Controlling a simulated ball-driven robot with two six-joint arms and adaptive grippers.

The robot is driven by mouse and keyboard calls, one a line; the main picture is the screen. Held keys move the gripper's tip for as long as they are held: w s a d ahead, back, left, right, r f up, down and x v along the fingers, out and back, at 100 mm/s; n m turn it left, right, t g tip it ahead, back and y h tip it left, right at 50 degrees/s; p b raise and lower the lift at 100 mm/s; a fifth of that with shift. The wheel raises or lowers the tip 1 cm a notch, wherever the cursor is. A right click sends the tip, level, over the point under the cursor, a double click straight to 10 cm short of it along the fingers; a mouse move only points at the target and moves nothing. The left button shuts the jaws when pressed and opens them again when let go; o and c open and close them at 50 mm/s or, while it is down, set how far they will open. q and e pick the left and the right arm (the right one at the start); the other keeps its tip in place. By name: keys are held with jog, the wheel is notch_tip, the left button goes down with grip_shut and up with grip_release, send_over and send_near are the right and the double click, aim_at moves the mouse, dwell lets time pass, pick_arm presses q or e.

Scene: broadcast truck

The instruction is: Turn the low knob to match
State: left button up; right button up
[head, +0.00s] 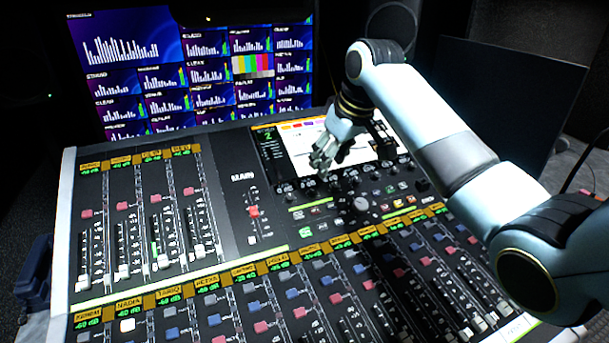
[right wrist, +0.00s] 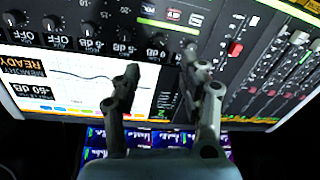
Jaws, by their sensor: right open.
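A row of small dark knobs runs below the mixing console's bright display (head: 305,145); which one is the low knob cannot be read. My right gripper (head: 322,160) is open over the left part of this row, at the lower left of the display. In the right wrist view the picture is upside down, and my open fingers (right wrist: 165,76) reach toward a dark knob (right wrist: 157,44) in the row. The fingers appear apart from it, with nothing between them. The display (right wrist: 85,80) shows a curve there. My left gripper is not in view.
The console's fader banks (head: 140,225) fill the front and left. A large round dial (head: 361,204) sits below the knob row. A monitor wall (head: 190,70) stands behind the console. A dark panel (head: 510,95) stands at the back right. Air above the left fader bank is free.

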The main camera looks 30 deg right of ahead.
send_over(315, 190)
jog(key=s, duration=0.3)
jog(key=f, duration=0.5)
jog(key=shift+w+d, duration=0.1)
jog(key=shift+w, duration=0.1)
jog(key=x, duration=0.3)
jog(key=shift+w, duration=0.25)
jog(key=shift+b+x, duration=0.35)
jog(key=shift+x, duration=0.55)
jog(key=shift+f, duration=0.25)
jog(key=shift+c, duration=1)
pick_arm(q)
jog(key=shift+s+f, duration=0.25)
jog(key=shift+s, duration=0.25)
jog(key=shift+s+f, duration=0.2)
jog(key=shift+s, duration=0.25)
pick_arm(e)
grip_shut()
